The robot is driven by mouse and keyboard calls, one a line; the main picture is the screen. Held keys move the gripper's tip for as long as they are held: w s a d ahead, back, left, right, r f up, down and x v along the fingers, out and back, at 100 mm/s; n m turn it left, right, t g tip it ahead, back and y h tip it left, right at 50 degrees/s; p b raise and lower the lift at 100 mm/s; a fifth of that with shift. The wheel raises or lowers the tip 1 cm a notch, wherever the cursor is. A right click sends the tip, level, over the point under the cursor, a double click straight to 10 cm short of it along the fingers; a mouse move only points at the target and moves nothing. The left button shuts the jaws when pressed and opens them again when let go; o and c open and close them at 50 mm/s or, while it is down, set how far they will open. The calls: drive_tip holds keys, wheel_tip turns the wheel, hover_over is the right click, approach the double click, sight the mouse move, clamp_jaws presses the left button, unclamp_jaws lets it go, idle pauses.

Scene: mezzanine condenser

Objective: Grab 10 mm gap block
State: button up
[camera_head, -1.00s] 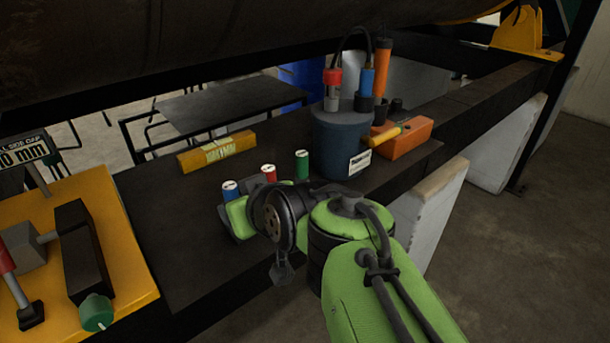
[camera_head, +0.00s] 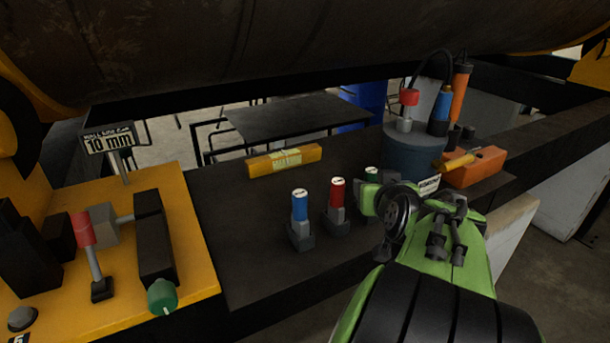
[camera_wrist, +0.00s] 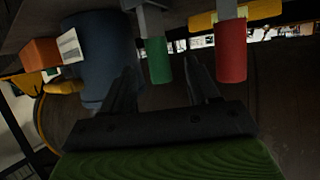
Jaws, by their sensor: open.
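Three capped cylinders, which look like the gap blocks, stand upright in grey holders on the dark bench: a blue one (camera_head: 300,206), a red one (camera_head: 337,192) and a green one (camera_head: 371,174). Their top labels are too small to read, so I cannot tell which is 10 mm. My gripper (camera_head: 370,196) is at the green one and hides its lower part. In the wrist view, my open gripper (camera_wrist: 161,65) has the green cylinder (camera_wrist: 158,60) showing between its fingertips; contact cannot be told. The red cylinder (camera_wrist: 231,50) is just outside the right finger.
A sign reading 10 mm (camera_head: 108,143) stands on the yellow fixture (camera_head: 205,280) at left. A yellow bar (camera_head: 285,160) lies behind the cylinders. A dark blue pot (camera_head: 410,158) with tools and an orange block (camera_head: 476,166) stand at right. A large drum hangs overhead.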

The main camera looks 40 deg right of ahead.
drive_tip(key=p+x, duration=0.1)
drive_tip(key=x, duration=0.6)
drive_tip(key=shift+w+d, duration=0.15)
drive_tip(key=shift+d, duration=0.1)
drive_tip(key=shift+a+r, duration=0.1)
drive_tip(key=shift+a, duration=0.05)
drive_tip(key=shift+c, duration=1)
clamp_jaws()
